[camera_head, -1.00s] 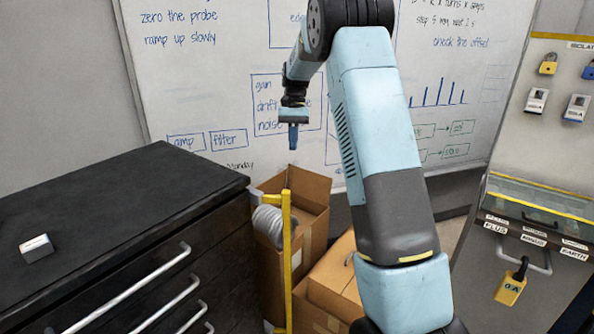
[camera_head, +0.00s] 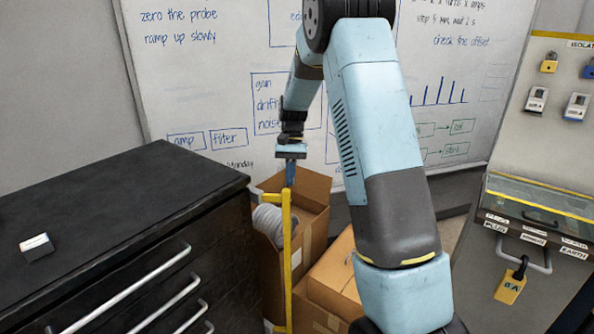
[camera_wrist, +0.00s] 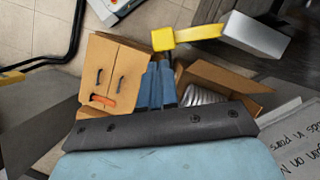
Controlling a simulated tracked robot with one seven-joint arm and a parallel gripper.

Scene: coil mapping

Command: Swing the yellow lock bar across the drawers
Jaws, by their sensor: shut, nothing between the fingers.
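The yellow lock bar (camera_head: 288,262) stands upright beside the right front corner of the black drawer cabinet (camera_head: 150,185). A short yellow arm juts left from its top toward the cabinet. The bar is not across the drawer fronts. My gripper (camera_head: 290,172) points down just above the top of the bar, its blue fingers shut and empty. In the wrist view the fingers (camera_wrist: 157,85) are together close to the yellow bar's end (camera_wrist: 163,39). I cannot tell whether they touch it.
Cardboard boxes (camera_head: 325,285) and a coil of grey hose (camera_head: 268,222) stand behind the bar. A small white block (camera_head: 37,247) lies on the cabinet top. A whiteboard (camera_head: 205,75) is behind; a grey panel with padlocks (camera_head: 545,150) stands at the right.

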